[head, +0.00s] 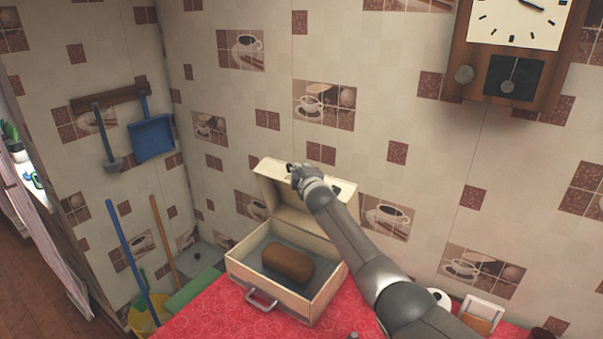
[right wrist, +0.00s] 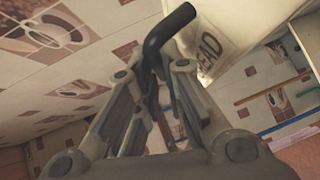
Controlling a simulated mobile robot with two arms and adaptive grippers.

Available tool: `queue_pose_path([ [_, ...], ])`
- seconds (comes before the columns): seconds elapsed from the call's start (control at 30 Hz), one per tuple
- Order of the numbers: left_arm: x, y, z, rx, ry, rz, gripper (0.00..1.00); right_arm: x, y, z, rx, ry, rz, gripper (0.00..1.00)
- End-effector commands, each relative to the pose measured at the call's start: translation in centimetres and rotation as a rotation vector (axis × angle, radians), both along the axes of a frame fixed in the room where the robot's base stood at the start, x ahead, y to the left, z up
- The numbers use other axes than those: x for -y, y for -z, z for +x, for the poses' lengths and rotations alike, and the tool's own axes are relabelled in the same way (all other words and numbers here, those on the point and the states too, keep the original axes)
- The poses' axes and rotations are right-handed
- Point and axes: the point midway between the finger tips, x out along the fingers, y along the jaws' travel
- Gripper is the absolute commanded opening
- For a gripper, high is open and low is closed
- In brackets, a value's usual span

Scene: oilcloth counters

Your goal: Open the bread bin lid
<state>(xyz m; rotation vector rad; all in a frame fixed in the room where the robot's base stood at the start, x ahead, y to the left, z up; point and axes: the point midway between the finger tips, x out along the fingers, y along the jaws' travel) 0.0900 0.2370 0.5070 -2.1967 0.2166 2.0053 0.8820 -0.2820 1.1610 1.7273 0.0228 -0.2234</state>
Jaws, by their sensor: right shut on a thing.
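The cream bread bin (head: 318,300) stands on the red counter with a brown loaf inside. Its lid (head: 285,212) is raised and tilted back toward the wall, so the inside shows. My right gripper (head: 297,174) is at the lid's upper edge. In the right wrist view my right gripper (right wrist: 165,95) is shut on the dark bent handle (right wrist: 168,32) of the lid. Part of the lid's lettering, "EAD", shows beside it. My right forearm hides the lid's right part. My left gripper is not in view.
The red patterned counter (head: 215,315) is free at the front left. A cup and a small framed item (head: 482,312) are at the right. A wall clock (head: 510,45) hangs above. A blue dustpan (head: 152,138) and brooms are on the left.

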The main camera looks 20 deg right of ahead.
Motion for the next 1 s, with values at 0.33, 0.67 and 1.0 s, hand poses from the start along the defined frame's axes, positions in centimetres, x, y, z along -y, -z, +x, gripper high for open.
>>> queue_pose_path([
  [0.33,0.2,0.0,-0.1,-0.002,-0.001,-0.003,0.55,-0.3,-0.9,0.1,0.016,-0.006,0.0,0.32],
  [0.67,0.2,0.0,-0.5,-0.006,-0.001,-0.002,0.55,-0.2,-0.5,0.0,0.009,-0.004,0.001,0.32],
  [1.0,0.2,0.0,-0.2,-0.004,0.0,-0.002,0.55,-0.3,-0.6,-1.8,0.008,-0.003,-0.002,0.32],
])
